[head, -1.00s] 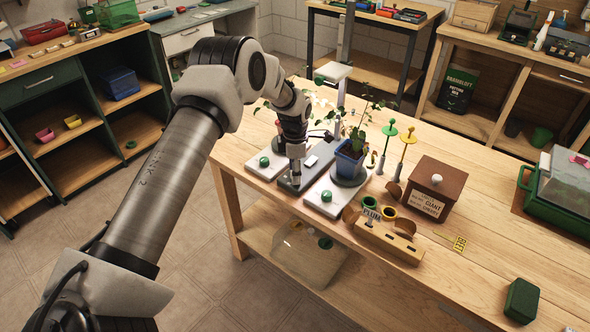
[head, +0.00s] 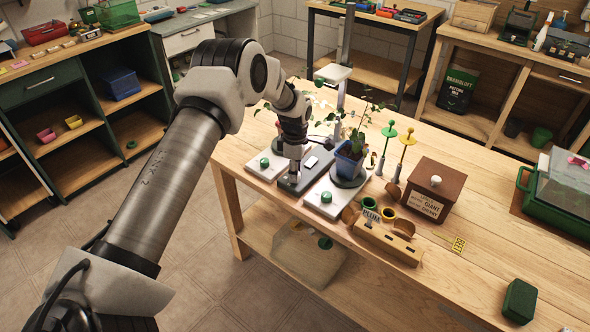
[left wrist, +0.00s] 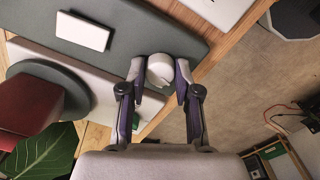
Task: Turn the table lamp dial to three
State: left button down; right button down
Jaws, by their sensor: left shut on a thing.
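The lamp's dark grey base (head: 317,170) lies on the wooden table between two pale platforms, with a post rising behind it to a white lamp head (head: 333,73). A small round pale dial (left wrist: 160,70) sits near the base's end in the left wrist view. My left gripper (head: 294,181) points down at that end of the base. In the left wrist view its two fingers (left wrist: 160,80) are shut on the dial from both sides. The dial's face shows a light ridge, but I can read no numbers. In the head view the gripper hides the dial. My right gripper is not in view.
A blue pot with a plant (head: 349,163) stands close beside the lamp base. The pale platforms carry green knobs (head: 326,197). A wooden block with a PLUM label (head: 388,241) and a brown box (head: 433,190) stand to the right. The table's front right is mostly clear.

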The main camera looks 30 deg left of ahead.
pick_arm(q)
jog(key=m, duration=0.4)
jog(key=shift+s+f+m, duration=0.1)
jog(key=shift+f+m, duration=0.05)
jog(key=shift+m, duration=0.15)
jog(key=m, duration=0.5)
jog(key=shift+f, duration=0.1)
jog(key=m, duration=0.5)
jog(key=shift+s+m, duration=0.1)
jog(key=shift+m, duration=0.3)
jog(key=m+b, duration=0.1)
jog(key=m, duration=0.3)
jog(key=shift+d+m, duration=0.1)
jog(key=shift+m, duration=0.3)
jog(key=c, duration=0.8)
grip_release()
jog(key=shift+w, duration=0.2)
